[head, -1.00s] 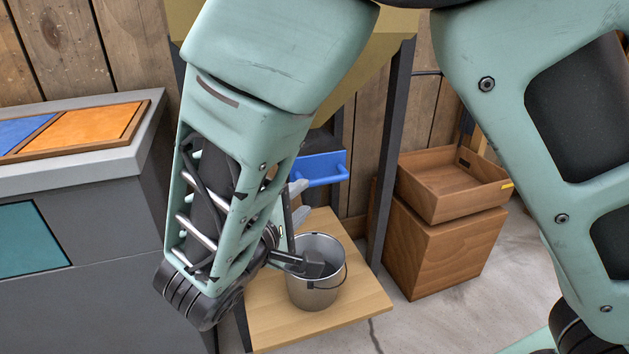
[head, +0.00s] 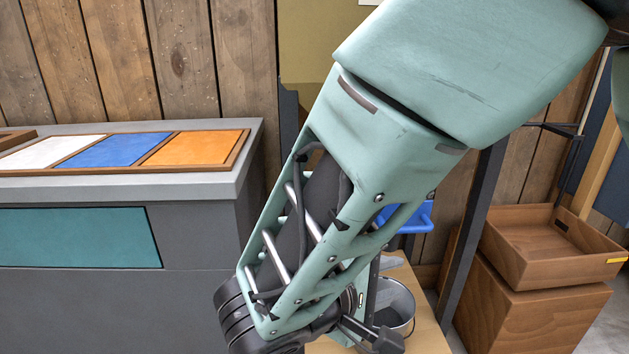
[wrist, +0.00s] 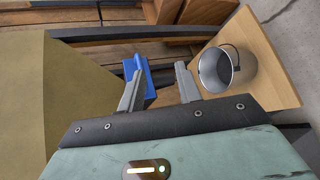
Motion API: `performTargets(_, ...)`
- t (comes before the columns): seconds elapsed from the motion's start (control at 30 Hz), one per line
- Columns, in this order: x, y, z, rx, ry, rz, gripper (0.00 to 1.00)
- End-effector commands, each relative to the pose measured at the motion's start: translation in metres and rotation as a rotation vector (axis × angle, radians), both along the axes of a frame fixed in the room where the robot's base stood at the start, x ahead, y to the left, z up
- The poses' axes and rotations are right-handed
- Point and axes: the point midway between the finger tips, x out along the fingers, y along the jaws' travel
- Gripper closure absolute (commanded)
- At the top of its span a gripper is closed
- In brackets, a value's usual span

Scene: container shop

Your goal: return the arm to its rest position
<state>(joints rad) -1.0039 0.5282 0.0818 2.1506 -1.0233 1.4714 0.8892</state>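My arm (head: 340,215) hangs down across the head view, bent at a dark joint near the bottom. My gripper (wrist: 160,72) shows in the wrist view with its two grey fingers apart and nothing held between them. In the head view most of it is hidden behind my forearm. A blue handle (wrist: 139,76) lies beyond the fingers, close to the left one; I cannot tell whether they touch. The handle also shows in the head view (head: 413,216), partly behind my arm.
A metal bucket (wrist: 222,70) stands on a wooden shelf (wrist: 262,62) right of the fingers. A tan hopper (wrist: 30,100) fills the wrist view's left. A grey counter (head: 200,185) with coloured panels is at left. A wooden tray (head: 540,245) sits on a box (head: 530,310) at right.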

Motion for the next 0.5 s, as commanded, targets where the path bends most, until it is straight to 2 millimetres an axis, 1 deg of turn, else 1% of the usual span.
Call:
performTargets(0.03, -0.012, -0.019, -0.002, 0.064, 0.101, -0.063, 0.66)
performTargets(0.07, -0.022, -0.029, -0.005, 0.109, 0.174, -0.098, 0.66)
performTargets(0.1, -0.037, -0.039, -0.01, 0.181, 0.269, -0.14, 0.66)
performTargets(0.17, -0.061, -0.048, -0.015, 0.304, 0.395, -0.188, 0.66)
performTargets(0.2, -0.076, -0.051, -0.018, 0.39, 0.464, -0.21, 0.66)
performTargets(0.3, -0.105, -0.048, -0.021, 0.591, 0.577, -0.236, 0.66)
performTargets(0.4, -0.122, -0.041, -0.021, 0.766, 0.624, -0.236, 0.66)
performTargets(0.5, -0.131, -0.033, -0.017, 0.916, 0.628, -0.222, 0.66)
